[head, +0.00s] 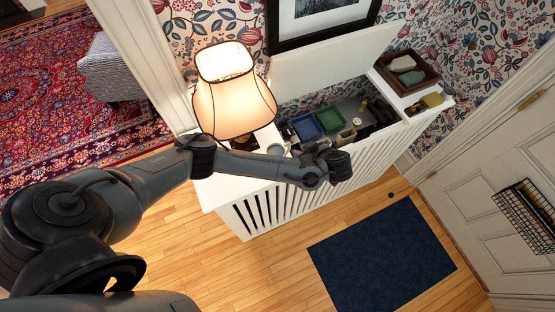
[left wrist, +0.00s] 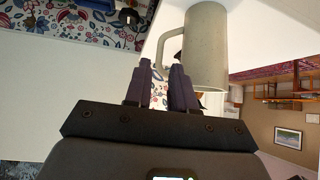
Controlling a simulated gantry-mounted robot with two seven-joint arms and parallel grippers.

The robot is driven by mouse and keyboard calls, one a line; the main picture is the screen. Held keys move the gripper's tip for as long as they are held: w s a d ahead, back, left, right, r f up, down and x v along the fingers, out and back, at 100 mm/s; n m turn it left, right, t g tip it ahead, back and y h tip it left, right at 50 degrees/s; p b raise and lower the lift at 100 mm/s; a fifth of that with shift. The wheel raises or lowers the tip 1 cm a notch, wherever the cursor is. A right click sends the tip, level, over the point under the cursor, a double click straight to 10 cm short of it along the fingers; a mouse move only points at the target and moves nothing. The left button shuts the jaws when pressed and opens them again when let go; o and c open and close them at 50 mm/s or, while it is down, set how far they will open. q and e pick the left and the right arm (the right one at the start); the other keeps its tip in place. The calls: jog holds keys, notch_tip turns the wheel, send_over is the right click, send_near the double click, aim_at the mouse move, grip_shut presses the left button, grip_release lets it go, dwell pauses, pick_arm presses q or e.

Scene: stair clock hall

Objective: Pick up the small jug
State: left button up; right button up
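The small jug (left wrist: 207,45) is plain grey-beige with a loop handle (left wrist: 163,50). It fills the upper middle of the left wrist view, which looks upside down. In the head view a small pale round thing, apparently the jug (head: 275,149), stands on the white cabinet top beside the lamp, partly hidden by my arm. My left gripper (left wrist: 160,66) is open, its two dark fingers apart. The handle shows between or just beyond the fingertips; I cannot tell whether they touch. In the head view the left gripper (head: 303,149) is over the cabinet. My right gripper is not in view.
A lit lamp (head: 235,95) stands close to the jug. The cabinet's lid (head: 330,65) is raised, showing a blue bin (head: 306,127), a green bin (head: 330,118) and small items. A wooden tray (head: 405,72) is at the far end. A blue mat (head: 382,258) lies on the floor.

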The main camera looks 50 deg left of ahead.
pick_arm(q)
jog(key=shift+p+x, duration=0.6)
jog(key=shift+x, duration=2.95)
jog(key=shift+s, duration=0.1)
grip_shut()
